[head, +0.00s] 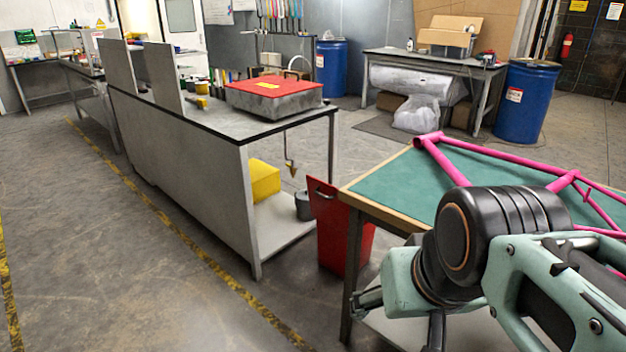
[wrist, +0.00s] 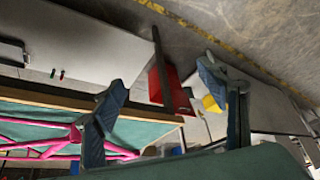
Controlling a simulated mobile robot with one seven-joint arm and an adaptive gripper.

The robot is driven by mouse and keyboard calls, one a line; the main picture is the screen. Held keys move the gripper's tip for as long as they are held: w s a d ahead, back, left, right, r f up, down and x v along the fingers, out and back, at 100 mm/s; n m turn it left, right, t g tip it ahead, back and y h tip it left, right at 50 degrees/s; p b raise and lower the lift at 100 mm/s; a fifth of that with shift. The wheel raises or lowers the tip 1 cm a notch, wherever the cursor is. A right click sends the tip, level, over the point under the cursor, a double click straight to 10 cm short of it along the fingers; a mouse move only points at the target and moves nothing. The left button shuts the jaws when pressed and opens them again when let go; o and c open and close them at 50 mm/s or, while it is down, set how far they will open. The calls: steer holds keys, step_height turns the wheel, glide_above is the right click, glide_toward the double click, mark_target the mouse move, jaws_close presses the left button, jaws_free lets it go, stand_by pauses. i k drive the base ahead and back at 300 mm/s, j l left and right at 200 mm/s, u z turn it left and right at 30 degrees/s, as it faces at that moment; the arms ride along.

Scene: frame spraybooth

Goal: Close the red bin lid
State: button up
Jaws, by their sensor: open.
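The red bin (head: 345,240) stands on the floor between the grey workbench and the green-topped table in the head view. A red panel with a dark handle, seemingly its lid (head: 323,188), stands raised and tilted at the bin's left side. My gripper (head: 395,316) is open and empty beside the green-topped table's front corner, apart from the bin. Its two fingers are spread in the wrist view (wrist: 163,78).
The green-topped table (head: 390,188) carries a pink frame (head: 450,165) close to my arm. The grey workbench (head: 195,150) holds a closed red-lidded box (head: 275,90); a yellow block (head: 264,180) sits below. Blue drums (head: 526,105) stand behind. Floor at left is clear.

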mark_target(326, 206)
steer(key=i+j, duration=0.15)
steer(key=i, duration=0.25)
steer(key=i+j+u, duration=0.1)
steer(key=i, duration=0.25)
steer(key=i+j, duration=0.25)
steer(key=i, duration=0.15)
steer(key=u, duration=0.05)
